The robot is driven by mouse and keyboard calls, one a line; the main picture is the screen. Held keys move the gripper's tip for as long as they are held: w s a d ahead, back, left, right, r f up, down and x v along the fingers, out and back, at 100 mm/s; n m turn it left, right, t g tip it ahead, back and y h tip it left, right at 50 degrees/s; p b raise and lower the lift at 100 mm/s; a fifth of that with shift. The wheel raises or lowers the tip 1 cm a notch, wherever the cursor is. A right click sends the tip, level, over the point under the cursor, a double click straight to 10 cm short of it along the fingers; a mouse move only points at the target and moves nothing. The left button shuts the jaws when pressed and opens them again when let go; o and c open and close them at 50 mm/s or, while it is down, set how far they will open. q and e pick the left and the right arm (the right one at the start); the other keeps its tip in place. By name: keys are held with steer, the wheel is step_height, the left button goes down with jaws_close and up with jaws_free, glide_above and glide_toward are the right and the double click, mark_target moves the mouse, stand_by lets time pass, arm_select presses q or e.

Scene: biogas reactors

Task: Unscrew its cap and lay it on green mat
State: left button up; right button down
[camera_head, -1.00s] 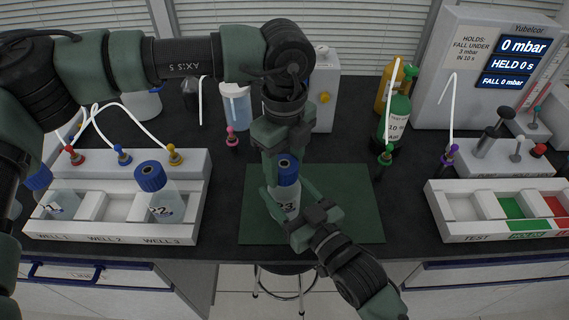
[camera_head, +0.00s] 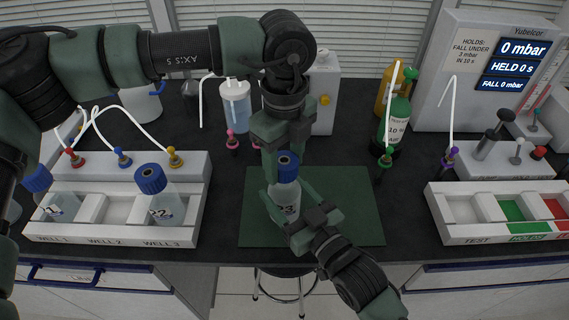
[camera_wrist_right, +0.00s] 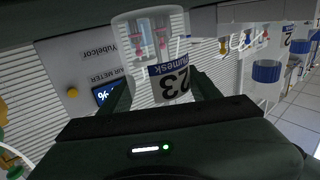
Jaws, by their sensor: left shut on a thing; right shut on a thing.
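A clear bottle marked 23 (camera_head: 287,197) with a blue cap (camera_head: 287,163) stands upright over the green mat (camera_head: 355,215). My right gripper (camera_head: 287,208) is shut on the bottle's body from the front right. The right wrist view shows the bottle (camera_wrist_right: 172,80) upside down in the picture, between the fingers (camera_wrist_right: 165,95). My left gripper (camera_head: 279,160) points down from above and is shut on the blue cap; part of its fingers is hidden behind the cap. The cap is on the bottle's neck. Whether the bottle's base touches the mat is hidden.
A white rack (camera_head: 120,236) on the left holds bottles 21 (camera_head: 62,207) and 22 (camera_head: 165,208), both blue-capped. A test tray (camera_head: 480,228) stands at the right. A green bottle (camera_head: 396,122) and a clear container (camera_head: 236,105) stand behind. The mat's right side is bare.

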arm_select(q)
steer(key=shift+r, duration=0.3)
steer(key=shift+s+r, duration=0.1)
steer(key=shift+r, duration=1.95)
arm_select(e)
steer(key=shift+r, duration=0.1)
steer(key=shift+c, duration=1.3)
jaws_free()
